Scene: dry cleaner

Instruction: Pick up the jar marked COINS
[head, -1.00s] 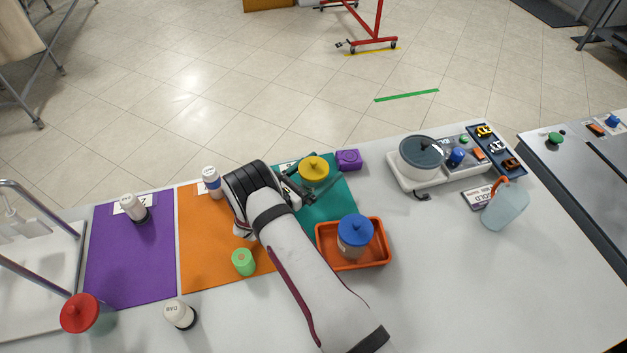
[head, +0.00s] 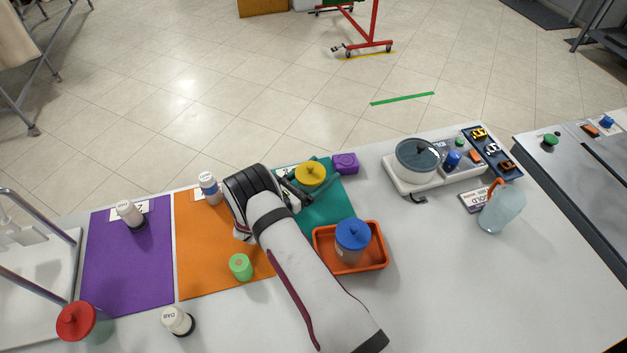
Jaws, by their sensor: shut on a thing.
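Three lidded jars show in the head view, and I cannot read the word COINS on any of them. The jar with the yellow lid (head: 310,172) stands on the teal mat (head: 322,212). My gripper (head: 312,188) is shut on this jar, with its dark fingers just below the lid. Most of the jar's body is hidden by the lid and fingers. The jar with the blue lid (head: 352,236) stands in an orange tray (head: 377,262). The jar with the red lid (head: 77,320) stands at the left front.
A purple block (head: 345,163) is close to the right of the held jar. White bottles (head: 209,187) and a green cylinder (head: 241,267) are left of my arm. A pot (head: 417,160) on a white unit and a spray-like bottle (head: 502,210) stand right. The right front counter is clear.

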